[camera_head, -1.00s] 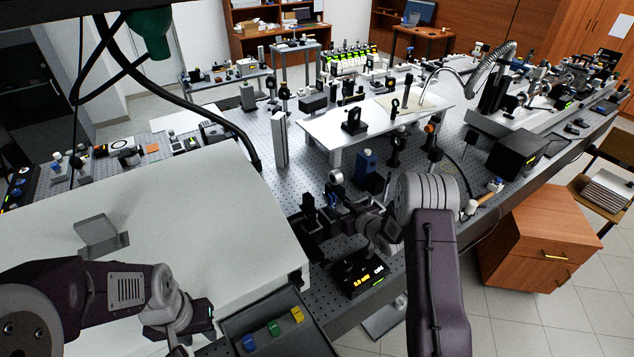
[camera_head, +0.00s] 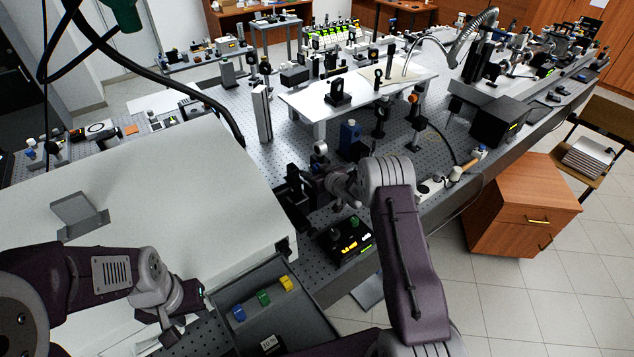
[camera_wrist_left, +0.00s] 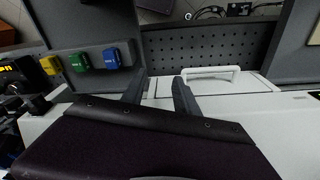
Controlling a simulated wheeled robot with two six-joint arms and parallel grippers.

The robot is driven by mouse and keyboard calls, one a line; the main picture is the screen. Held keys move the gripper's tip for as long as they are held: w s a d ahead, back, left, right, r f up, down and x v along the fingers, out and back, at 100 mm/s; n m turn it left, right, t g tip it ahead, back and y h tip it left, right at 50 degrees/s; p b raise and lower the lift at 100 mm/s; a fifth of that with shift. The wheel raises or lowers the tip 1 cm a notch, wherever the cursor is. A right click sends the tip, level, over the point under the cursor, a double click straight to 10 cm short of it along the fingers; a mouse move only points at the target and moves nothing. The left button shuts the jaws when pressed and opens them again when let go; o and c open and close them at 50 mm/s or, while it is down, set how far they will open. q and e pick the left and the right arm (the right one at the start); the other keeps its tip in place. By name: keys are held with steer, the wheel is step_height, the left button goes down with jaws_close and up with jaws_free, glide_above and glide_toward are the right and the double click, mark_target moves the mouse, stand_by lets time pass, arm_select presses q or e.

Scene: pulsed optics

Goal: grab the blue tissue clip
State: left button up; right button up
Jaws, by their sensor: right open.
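The blue tissue clip (camera_head: 239,313) lies in a dark grey tray (camera_head: 315,318), in a row with a green clip (camera_head: 263,297) and a yellow clip (camera_head: 286,283). In the left wrist view the blue clip (camera_wrist_left: 112,58) is upper left of my left gripper (camera_wrist_left: 160,92), whose two fingers stand apart with nothing between them. In the head view my left gripper (camera_head: 197,293) is left of the tray, apart from the clip. My right gripper (camera_head: 305,187) is open over the perforated bench beyond the tray; dark parts around it partly hide its fingers.
A large white box (camera_head: 150,190) fills the left side, with a grey bracket (camera_head: 80,214) on top. A black lit controller (camera_head: 343,242) stands beyond the tray. Several optical mounts crowd the perforated bench. A wooden cabinet (camera_head: 520,205) stands at right.

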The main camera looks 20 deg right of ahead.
jaws_close()
step_height(320, 180, up, 10)
steer(key=shift+b, duration=0.35)
